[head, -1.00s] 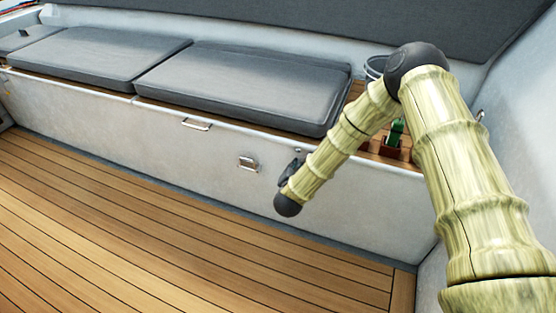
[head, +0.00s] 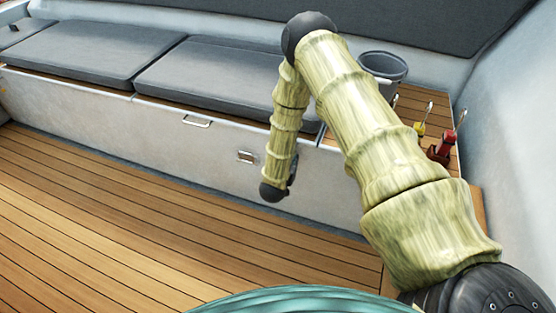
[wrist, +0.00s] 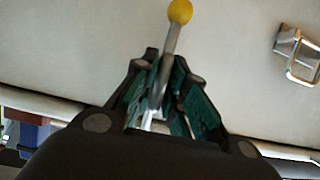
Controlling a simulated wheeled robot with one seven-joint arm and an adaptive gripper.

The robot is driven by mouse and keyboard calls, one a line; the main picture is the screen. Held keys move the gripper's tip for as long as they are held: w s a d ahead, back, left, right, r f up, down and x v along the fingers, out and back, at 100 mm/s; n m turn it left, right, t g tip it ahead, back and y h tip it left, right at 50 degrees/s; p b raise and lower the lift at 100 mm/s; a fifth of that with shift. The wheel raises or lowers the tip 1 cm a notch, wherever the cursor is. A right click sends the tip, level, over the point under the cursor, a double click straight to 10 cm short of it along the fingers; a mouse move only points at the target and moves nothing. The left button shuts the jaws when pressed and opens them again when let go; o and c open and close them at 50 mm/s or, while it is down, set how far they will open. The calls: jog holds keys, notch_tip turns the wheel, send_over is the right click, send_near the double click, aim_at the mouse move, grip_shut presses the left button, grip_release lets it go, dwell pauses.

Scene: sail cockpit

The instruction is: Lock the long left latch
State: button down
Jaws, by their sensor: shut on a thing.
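In the wrist view, a slim metal lever (wrist: 174,38) with a yellow ball knob (wrist: 180,11) stands between the green-padded fingers of my gripper (wrist: 172,68). The fingers are shut on the lever's shaft, and the knob sticks out past the fingertips. It appears to be the long latch; its base is hidden by the gripper. A metal latch with a wire loop (wrist: 297,52) is on the pale panel to the right, apart from my gripper. In the head view, a small metal latch (head: 247,157) sits on the bench front, left of my arm's end; my fingers are mostly hidden there.
A recessed metal handle (head: 197,122) is on the bench front (head: 100,110). Grey cushions (head: 95,50) lie on top. A grey bucket (head: 383,70) and red fitting (head: 441,149) are on the wooden ledge at right. The wooden floor (head: 120,220) is clear.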

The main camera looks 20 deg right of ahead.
jog(key=shift+s+f, duration=0.1)
dwell(0.3)
jog(key=c, duration=1.5)
grip_release()
jog(key=v, duration=1.2)
